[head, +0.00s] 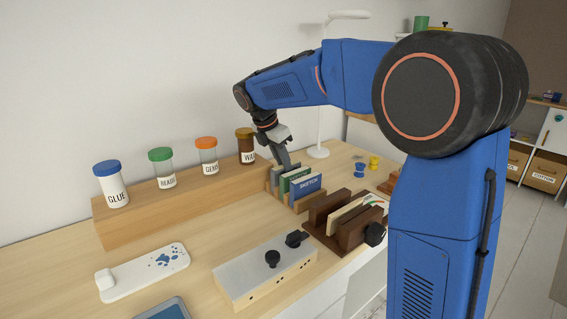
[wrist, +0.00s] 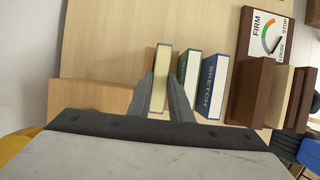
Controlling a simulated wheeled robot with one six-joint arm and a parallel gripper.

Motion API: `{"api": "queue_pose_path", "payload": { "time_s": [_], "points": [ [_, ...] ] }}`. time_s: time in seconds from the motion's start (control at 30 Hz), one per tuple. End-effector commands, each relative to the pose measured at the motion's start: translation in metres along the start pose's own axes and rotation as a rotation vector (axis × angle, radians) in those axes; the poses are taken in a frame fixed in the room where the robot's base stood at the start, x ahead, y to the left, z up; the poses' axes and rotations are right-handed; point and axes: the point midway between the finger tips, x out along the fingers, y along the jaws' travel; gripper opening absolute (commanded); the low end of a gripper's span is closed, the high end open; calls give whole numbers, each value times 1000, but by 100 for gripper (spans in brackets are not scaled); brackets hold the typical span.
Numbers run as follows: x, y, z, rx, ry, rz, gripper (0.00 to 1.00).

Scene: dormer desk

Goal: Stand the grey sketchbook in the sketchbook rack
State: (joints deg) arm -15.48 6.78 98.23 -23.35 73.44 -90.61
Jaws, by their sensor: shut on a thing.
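My gripper (head: 286,164) points down at the sketchbook rack (head: 312,203). In the wrist view my gripper (wrist: 164,100) is shut on the grey sketchbook (wrist: 160,75), with its cream page edges between the fingers. In the head view the grey sketchbook (head: 276,174) shows upright at the left end of the rack, partly hidden by the fingers and the green book. A green sketchbook (head: 294,178) and a blue one (head: 307,184) stand to its right. Whether the grey book rests on the rack's floor is hidden.
A wooden ledge (head: 165,203) with several capped jars runs behind, close to my gripper. A dark brown clamp block (head: 322,207) with a dial and knob stands in front right. A grey-topped box (head: 262,265) with black knobs and a white tray (head: 145,275) lie front left.

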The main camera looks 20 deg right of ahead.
Motion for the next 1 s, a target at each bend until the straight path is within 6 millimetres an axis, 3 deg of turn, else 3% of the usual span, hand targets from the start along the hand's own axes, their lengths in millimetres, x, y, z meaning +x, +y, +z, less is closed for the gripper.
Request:
{"api": "queue_pose_path", "payload": {
  "time_s": [0.27,0.3,0.67,0.87,1.0],
  "points": [
    [2,0,-1,0,0,0,1],
    [2,0,-1,0,0,0,26],
    [-1,0,0,1,0,1,26],
    [-24,0,0,1,0,3,26],
    [-52,1,0,1,0,4,26]
  ]
}}
